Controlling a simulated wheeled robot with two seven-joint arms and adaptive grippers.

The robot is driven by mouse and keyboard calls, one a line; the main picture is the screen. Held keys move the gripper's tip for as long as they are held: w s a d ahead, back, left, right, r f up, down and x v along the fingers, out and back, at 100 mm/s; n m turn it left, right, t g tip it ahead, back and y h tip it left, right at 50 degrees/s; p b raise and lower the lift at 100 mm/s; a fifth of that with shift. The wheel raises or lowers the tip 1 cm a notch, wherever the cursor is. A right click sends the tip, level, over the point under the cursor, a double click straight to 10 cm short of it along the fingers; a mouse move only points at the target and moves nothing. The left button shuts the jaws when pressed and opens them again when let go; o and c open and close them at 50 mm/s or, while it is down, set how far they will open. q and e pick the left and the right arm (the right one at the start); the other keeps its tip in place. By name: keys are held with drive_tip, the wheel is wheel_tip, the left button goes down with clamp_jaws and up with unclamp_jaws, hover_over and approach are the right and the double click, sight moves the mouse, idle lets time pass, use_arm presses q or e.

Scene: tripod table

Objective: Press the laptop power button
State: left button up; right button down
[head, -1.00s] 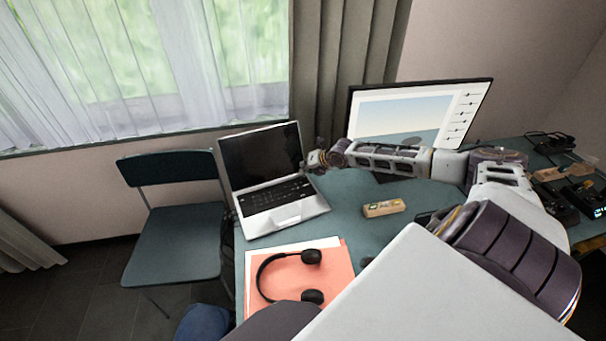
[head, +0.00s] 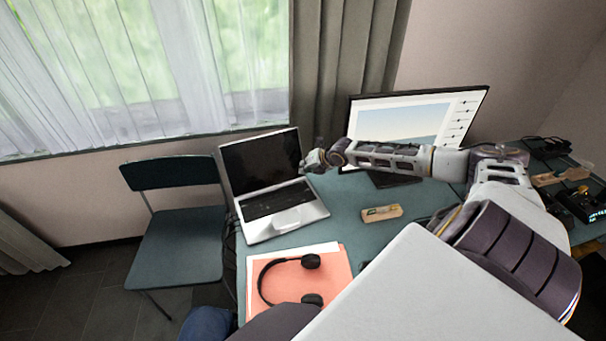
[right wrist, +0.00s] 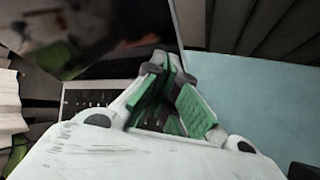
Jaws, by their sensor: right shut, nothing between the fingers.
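The open silver laptop (head: 287,219) stands on the table with a dark screen (head: 262,160) and black keyboard. In the right wrist view its screen (right wrist: 90,35) fills the upper left, with part of the keyboard (right wrist: 85,98) below. I cannot make out the power button. My right gripper (head: 308,162) is at the right edge of the laptop, near the screen's lower right side. In the right wrist view my right gripper (right wrist: 168,68) has green-padded fingers and is shut, empty, in front of the laptop's right edge. My left gripper is not in view.
A monitor (head: 410,120) stands behind my right arm. A small wooden block (head: 381,213) lies right of the laptop. Black headphones (head: 311,261) rest on a pink folder (head: 335,265) in front. A chair (head: 180,240) is at left. Bare tabletop (head: 340,192) shows beside the laptop.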

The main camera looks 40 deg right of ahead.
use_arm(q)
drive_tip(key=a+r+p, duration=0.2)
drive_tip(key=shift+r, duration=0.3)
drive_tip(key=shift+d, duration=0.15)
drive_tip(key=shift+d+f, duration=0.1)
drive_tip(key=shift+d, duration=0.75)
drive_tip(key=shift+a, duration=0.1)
